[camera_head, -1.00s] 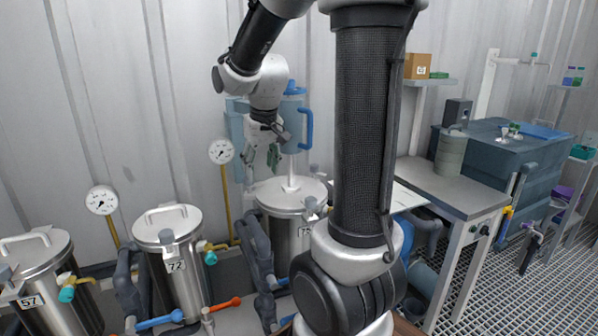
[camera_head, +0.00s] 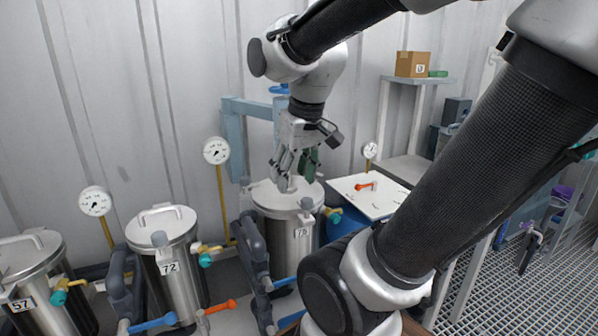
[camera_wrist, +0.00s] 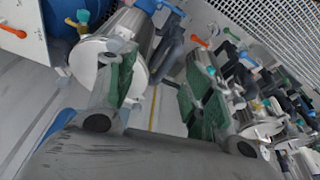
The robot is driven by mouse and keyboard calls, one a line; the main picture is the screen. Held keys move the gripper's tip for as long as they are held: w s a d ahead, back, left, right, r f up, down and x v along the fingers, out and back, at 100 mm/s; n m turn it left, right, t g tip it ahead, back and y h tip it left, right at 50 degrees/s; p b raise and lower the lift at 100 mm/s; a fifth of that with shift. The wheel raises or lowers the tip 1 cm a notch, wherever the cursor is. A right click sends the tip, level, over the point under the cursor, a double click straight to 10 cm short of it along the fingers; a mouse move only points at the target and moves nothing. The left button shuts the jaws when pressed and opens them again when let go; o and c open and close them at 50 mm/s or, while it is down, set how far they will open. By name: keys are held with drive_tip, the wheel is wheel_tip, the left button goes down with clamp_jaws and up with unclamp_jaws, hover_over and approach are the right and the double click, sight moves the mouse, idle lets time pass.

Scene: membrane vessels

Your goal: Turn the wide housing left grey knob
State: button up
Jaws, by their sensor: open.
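My gripper (camera_head: 296,163) has green-padded fingers, spread apart and pointing down. In the head view it appears over the lid of the right steel vessel (camera_head: 290,236), whose label starts with 7. A grey knob (camera_head: 306,204) sits on this vessel's front rim. I cannot tell which one is the wide housing's left knob. In the wrist view my gripper (camera_wrist: 160,92) holds nothing, and a steel vessel (camera_wrist: 92,62) is beside the left finger.
Vessel 57 (camera_head: 45,290) stands far left. Grey pipes (camera_head: 252,245) run between the vessels. Blue (camera_head: 152,323) and orange (camera_head: 220,307) handles are in front. A white panel (camera_head: 385,202) with an orange handle is at right. Gauges (camera_head: 216,151) stand behind.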

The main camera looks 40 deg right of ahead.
drive_tip(key=m+h, duration=0.2)
drive_tip(key=m, duration=0.4)
approach(244, 178)
drive_tip(key=f, duration=0.2)
drive_tip(key=shift+t, duration=0.3)
drive_tip(key=x, duration=0.7)
drive_tip(key=shift+w+d, duration=0.2)
drive_tip(key=shift+d, duration=0.05)
drive_tip(key=shift+c, duration=0.2)
drive_tip(key=c, duration=1)
